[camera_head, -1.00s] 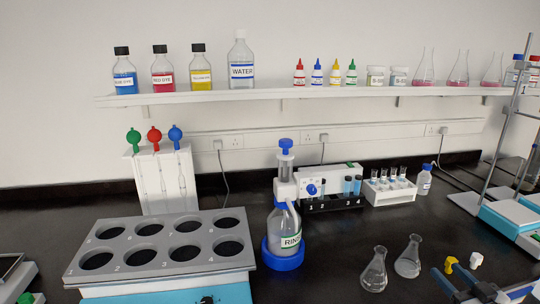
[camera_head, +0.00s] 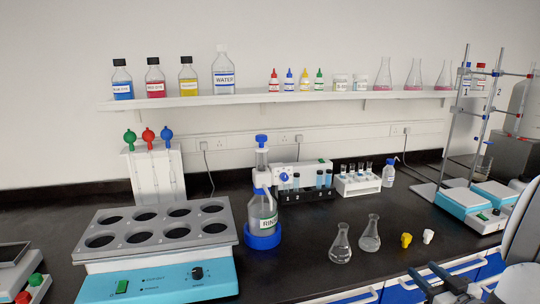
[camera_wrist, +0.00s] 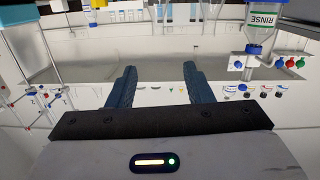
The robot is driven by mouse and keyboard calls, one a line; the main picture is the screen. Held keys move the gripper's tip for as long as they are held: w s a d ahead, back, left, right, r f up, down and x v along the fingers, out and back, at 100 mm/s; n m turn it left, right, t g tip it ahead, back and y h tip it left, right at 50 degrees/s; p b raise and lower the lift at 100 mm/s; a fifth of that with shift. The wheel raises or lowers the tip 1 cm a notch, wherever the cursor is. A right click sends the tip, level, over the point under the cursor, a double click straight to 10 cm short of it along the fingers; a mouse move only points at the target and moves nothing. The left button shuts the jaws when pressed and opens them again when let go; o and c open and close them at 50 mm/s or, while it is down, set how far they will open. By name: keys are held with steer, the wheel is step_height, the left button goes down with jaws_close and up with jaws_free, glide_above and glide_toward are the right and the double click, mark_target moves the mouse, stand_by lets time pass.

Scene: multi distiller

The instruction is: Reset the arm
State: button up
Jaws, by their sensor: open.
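My gripper (camera_head: 435,277) is at the lower right of the head view, in front of the bench's front edge. In the wrist view, its two dark blue fingers (camera_wrist: 157,85) stand apart with nothing between them. The wrist view appears upside down, with the rinse bottle (camera_wrist: 262,32) at its upper right. In the head view the rinse bottle (camera_head: 263,215) stands upright on the bench, apart from my gripper.
A blue heating block (camera_head: 160,270) with round wells stands at left. Hotplates (camera_head: 480,208) with stands are at right. A shelf (camera_head: 290,97) holds bottles.

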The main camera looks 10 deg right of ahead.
steer(key=w+a+r+m+g+h+p, duration=0.2)
steer(key=w+a+r+g+h, duration=0.4)
steer(key=a, duration=0.3)
steer(key=s+a+g+y+p, duration=0.1)
steer(key=s+a+g, duration=0.3)
steer(key=s+a, duration=0.4)
steer(key=s+a+n+g+y+p, duration=0.1)
steer(key=s+a+g+y, duration=0.3)
steer(key=s+a, duration=0.4)
steer(key=a, duration=0.6)
steer(key=shift+a+g, duration=0.2)
steer(key=shift+g, duration=0.1)
